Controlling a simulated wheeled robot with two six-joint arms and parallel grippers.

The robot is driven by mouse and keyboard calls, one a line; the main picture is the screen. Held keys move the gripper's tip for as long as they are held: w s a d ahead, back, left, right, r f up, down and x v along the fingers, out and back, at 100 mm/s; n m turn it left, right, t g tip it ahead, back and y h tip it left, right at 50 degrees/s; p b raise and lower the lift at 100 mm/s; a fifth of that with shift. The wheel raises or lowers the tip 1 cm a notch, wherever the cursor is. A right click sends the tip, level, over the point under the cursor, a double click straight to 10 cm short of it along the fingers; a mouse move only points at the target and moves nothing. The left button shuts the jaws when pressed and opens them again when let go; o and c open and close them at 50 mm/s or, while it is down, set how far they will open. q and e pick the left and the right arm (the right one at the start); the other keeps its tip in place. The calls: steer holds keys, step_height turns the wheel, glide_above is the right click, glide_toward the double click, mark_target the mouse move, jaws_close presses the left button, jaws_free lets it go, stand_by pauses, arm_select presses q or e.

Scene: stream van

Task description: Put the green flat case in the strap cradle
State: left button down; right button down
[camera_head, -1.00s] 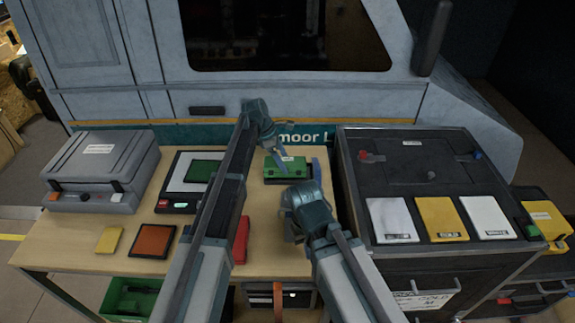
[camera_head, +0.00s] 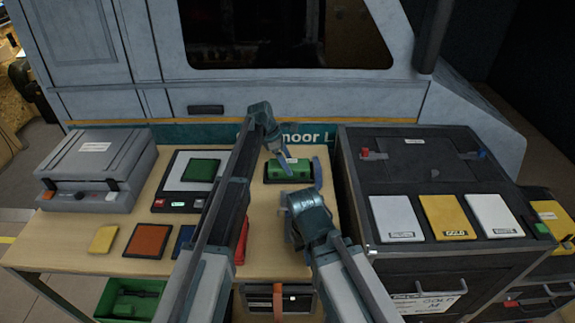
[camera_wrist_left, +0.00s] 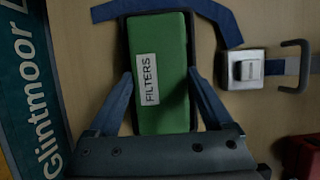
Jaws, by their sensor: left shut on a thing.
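The green flat case (camera_head: 291,173), labelled FILTERS in the left wrist view (camera_wrist_left: 172,85), lies at the dark-bottomed strap cradle (camera_head: 270,183) at the back of the bench. In the left wrist view the cradle's dark rim (camera_wrist_left: 127,45) frames the case, and blue straps run beside it. My left gripper (camera_head: 284,160) is shut on the case, one finger along each long side. Whether the case rests fully on the cradle floor cannot be told. My right gripper (camera_head: 291,232) hangs over the front of the bench, its fingers mostly hidden by its wrist.
A grey case (camera_head: 95,170) stands at the left. Next to it is a panel (camera_head: 187,185) with another green square piece on it. A dark cabinet (camera_head: 400,270) with white and yellow flat cases (camera_head: 445,217) on top closes off the right.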

arm_select(q)
steer(key=shift+f, duration=0.15)
arm_select(e)
steer(key=shift+f, duration=0.1)
arm_select(q)
jaws_free()
steer(key=shift+r, duration=0.2)
steer(key=shift+a+r+p, duration=0.15)
steer(key=shift+r+p, duration=0.4)
steer(key=shift+p, duration=0.05)
arm_select(e)
steer(key=shift+r, duration=0.75)
arm_select(q)
steer(key=p+v, duration=1)
steer(key=v, duration=0.1)
arm_select(e)
step_height(320, 180, up, 10)
arm_select(q)
steer(key=shift+a+f, duration=0.1)
steer(key=shift+f, duration=0.05)
